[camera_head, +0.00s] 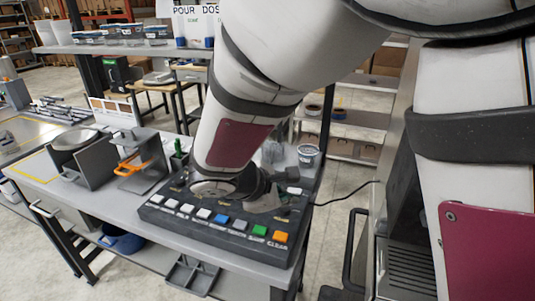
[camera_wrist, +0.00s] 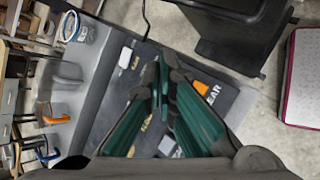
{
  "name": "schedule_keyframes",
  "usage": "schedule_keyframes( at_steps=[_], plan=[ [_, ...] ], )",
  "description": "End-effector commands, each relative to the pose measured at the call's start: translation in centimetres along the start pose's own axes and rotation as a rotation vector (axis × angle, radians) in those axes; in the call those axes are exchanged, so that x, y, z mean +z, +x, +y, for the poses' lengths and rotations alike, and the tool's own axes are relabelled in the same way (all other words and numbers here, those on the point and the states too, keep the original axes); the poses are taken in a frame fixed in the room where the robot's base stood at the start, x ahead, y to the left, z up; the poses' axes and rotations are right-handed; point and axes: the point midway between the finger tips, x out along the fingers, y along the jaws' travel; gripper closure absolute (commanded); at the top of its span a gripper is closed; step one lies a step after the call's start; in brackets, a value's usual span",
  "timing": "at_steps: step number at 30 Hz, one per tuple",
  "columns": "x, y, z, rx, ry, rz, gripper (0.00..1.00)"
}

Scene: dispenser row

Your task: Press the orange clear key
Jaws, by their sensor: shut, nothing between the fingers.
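The orange clear key (camera_head: 280,237) is at the right end of the front row on a dark key panel (camera_head: 215,237). In the wrist view the orange key (camera_wrist: 204,86) shows partly, with the right finger covering some of it and the lettering "EAR" beside it. My gripper (camera_wrist: 160,62) is shut and empty, its green-padded fingers pointing over the panel. The tips appear beside the orange key, not on it; I cannot tell their height. In the head view my arm hides much of the gripper, over the panel's back part.
The green key (camera_head: 259,231) is just left of the orange one, then a white and a blue key (camera_head: 221,219). A tub (camera_head: 307,154) stands behind the panel. An orange-handled grey holder (camera_head: 143,165) stands left. A black cable runs off right.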

Motion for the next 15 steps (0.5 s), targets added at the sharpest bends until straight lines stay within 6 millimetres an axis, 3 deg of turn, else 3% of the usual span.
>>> schedule_keyframes(
  at_steps=[15],
  plan=[
    [-0.57,0.47,-0.16,0.007,-0.013,-0.001,1.00]
  ],
)
